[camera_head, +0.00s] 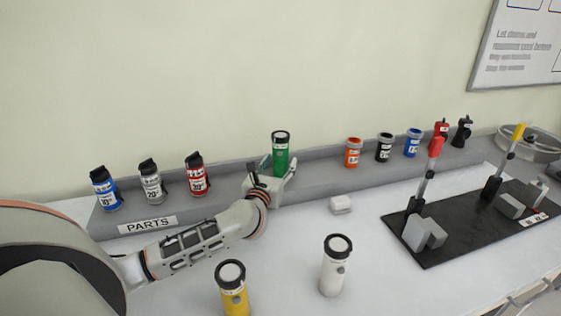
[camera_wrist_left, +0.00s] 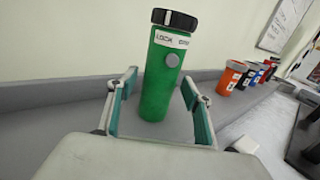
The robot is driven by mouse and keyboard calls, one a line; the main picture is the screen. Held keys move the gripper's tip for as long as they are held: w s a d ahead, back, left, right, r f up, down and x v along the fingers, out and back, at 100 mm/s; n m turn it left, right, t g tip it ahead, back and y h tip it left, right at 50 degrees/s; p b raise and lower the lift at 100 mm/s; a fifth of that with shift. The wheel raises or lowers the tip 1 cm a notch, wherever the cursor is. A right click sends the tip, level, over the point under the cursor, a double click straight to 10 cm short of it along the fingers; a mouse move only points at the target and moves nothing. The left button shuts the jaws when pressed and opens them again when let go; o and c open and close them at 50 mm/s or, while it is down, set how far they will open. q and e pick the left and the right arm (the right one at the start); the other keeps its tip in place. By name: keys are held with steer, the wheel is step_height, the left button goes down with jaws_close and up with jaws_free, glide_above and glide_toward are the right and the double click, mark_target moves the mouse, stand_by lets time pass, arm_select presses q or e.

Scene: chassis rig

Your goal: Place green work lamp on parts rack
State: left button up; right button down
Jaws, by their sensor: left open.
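The green work lamp (camera_head: 281,155) with a black top stands upright on the grey parts rack (camera_head: 227,198), near the rack's middle. In the left wrist view the lamp (camera_wrist_left: 160,85) stands on the grey surface between and beyond my open fingers, with a gap at either side. My left gripper (camera_head: 275,172) is open around the lower part of the lamp. The gripper also shows in the wrist view (camera_wrist_left: 160,105), with teal pads on both fingers. The lamp's base is hidden by my gripper in the head view. My right gripper is not in view.
Blue (camera_head: 105,190), grey and red spray cans stand on the rack at left; orange (camera_head: 353,152), black and blue jars stand right. Yellow (camera_head: 232,288) and white (camera_head: 335,265) lamps stand in front. A black board (camera_head: 450,240) with levers lies right. A small white block (camera_head: 340,205) is near the rack.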

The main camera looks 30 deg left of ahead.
mark_target(278, 164)
arm_select(q)
steer(key=v, duration=0.5)
steer(key=shift+s, duration=0.35)
steer(key=shift+r, duration=0.1)
